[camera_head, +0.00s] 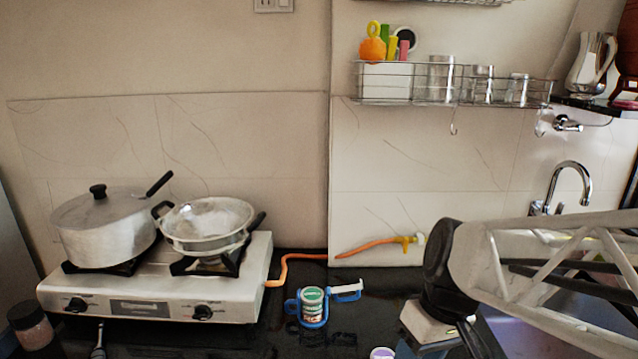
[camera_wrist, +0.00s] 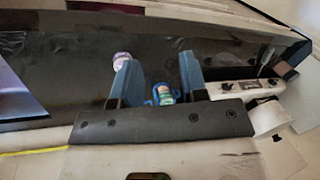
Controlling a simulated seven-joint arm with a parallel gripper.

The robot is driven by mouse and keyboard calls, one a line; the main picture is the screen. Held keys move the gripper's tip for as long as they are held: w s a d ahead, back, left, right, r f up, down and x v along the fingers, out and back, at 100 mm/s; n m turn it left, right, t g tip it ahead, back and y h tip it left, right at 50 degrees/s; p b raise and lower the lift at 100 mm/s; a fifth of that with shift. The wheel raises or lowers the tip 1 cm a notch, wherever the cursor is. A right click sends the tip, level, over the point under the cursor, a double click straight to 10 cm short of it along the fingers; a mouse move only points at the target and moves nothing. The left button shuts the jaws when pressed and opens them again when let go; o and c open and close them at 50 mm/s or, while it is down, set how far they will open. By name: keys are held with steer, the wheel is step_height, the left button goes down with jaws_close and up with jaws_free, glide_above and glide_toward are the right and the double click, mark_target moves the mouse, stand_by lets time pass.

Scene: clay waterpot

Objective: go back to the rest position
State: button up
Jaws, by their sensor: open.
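In the wrist view my gripper (camera_wrist: 155,66) shows two slate-blue fingers standing apart with a gap between them, holding nothing that I can see. A small can with a green top (camera_wrist: 165,93) and bright blue around it shows through that gap. The can (camera_head: 312,297) also shows in the head view, standing on the dark counter with the blue piece around it. My arm enters the head view from the right above the counter; I cannot make out the fingertips clearly there.
A white stove (camera_head: 155,285) with a lidded pot (camera_head: 105,230) and a pan (camera_head: 207,222) stands left. An orange hose (camera_head: 300,257) runs behind. A small jar (camera_head: 382,353) is at the front edge. A wire rack (camera_head: 450,85) and a tap (camera_head: 568,180) are at the right.

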steer(key=shift+s+d+r+m+t+h, duration=0.75)
steer(key=shift+s+d+m+t+h, duration=0.15)
steer(key=shift+m, duration=0.25)
steer(key=shift+s+d+r+m+t+h, duration=0.75)
steer(key=shift+s+m+t, duration=0.2)
steer(key=shift+m, duration=0.2)
